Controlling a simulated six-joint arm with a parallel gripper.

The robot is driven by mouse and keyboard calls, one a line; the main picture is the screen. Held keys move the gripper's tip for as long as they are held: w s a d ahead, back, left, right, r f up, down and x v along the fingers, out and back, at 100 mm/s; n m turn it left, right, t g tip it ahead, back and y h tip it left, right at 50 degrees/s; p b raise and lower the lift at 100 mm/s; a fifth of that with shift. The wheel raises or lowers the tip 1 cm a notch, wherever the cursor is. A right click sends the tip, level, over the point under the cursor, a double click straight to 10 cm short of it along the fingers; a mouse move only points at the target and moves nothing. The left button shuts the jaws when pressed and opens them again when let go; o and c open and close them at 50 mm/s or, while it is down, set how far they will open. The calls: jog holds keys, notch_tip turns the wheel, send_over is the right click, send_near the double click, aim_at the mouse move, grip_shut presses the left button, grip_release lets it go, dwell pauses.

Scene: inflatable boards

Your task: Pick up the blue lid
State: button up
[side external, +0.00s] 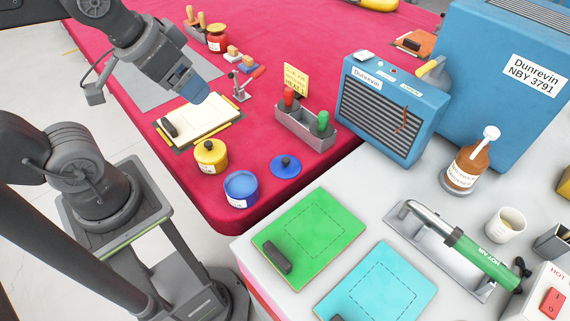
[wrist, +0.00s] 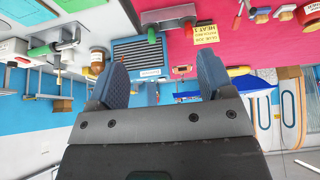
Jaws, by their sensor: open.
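The blue lid (side external: 285,167) with a dark knob lies flat on the red table cover, right of an open-topped blue pot (side external: 241,189). A yellow pot (side external: 210,157) with a knobbed lid stands behind the blue pot. My gripper (side external: 197,94) is in the air above the clipboard, up and left of the blue lid and well apart from it. In the wrist view its two blue-padded fingers (wrist: 160,78) are spread with nothing held between them. I cannot make out the blue lid in the wrist view.
A clipboard (side external: 203,122) lies behind the pots. A grey holder (side external: 304,127) with red and green handled tools stands behind the lid, near a blue heater box (side external: 391,109). Green (side external: 326,222) and cyan (side external: 362,292) boards lie on the white table in front. The cover around the lid is clear.

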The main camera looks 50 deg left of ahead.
jog(key=shift+o, duration=1.2)
jog(key=n+g+y, duration=0.2)
jog(key=n+g, duration=0.3)
jog(key=n, duration=0.8)
send_over(285, 159)
jog(key=d, duration=0.2)
notch_tip(285, 159, down, 14)
jog(key=shift+n, duration=0.3)
jog(key=f, duration=0.4)
jog(key=a+f, duration=0.1)
jog(key=f, duration=0.4)
jog(key=a+f, duration=0.1)
jog(key=f, duration=0.3)
jog(key=shift+f, duration=0.25)
jog(key=c, duration=1.1)
